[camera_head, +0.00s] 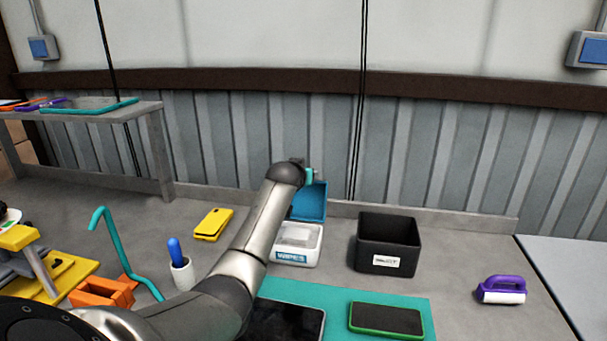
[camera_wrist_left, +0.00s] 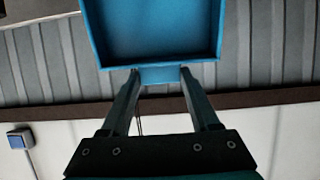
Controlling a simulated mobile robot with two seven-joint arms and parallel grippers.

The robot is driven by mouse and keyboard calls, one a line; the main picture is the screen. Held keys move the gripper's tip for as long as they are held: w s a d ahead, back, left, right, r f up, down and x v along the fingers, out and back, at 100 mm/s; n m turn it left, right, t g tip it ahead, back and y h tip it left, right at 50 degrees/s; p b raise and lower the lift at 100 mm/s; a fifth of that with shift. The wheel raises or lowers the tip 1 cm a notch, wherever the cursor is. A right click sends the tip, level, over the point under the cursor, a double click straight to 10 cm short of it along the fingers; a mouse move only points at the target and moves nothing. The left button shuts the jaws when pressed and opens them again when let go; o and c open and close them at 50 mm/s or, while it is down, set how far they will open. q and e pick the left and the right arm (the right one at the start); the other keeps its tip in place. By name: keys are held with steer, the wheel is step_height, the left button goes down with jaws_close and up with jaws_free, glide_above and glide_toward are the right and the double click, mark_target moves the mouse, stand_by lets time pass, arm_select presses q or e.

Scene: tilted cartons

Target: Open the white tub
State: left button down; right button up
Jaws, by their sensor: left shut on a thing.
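The white tub (camera_head: 298,245), labelled as wipes, stands on the bench a little right of centre. Its blue lid (camera_head: 310,201) is raised and stands up at the back of the tub, so the tub's top is open. In the left wrist view the lid's inner side (camera_wrist_left: 152,32) faces the camera. My left gripper (camera_head: 312,177) is at the lid's upper edge. Its fingers (camera_wrist_left: 160,75) are shut on the lid's front tab. My forearm passes in front, left of the tub. My right gripper is not in view.
A black bin (camera_head: 388,243) stands right of the tub. A green-edged phone (camera_head: 386,320) and a dark tablet (camera_head: 284,322) lie on a teal mat (camera_head: 345,292) in front. A yellow object (camera_head: 213,224) and a white cup (camera_head: 182,274) are left. A purple-handled tool (camera_head: 502,289) lies right.

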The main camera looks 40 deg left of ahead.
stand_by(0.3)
arm_select(q)
steer(key=s+d+t, duration=0.1)
steer(key=s+t+y+b, duration=0.1)
steer(key=s, duration=0.1)
steer(key=s+d+t+y+b, duration=0.1)
steer(key=t, duration=0.1)
steer(key=shift+s+d+r, duration=0.25)
steer(key=shift+s+d, duration=0.1)
steer(key=shift+c, duration=0.6)
jaws_free()
steer(key=p+v, duration=0.2)
steer(key=v, duration=1.3)
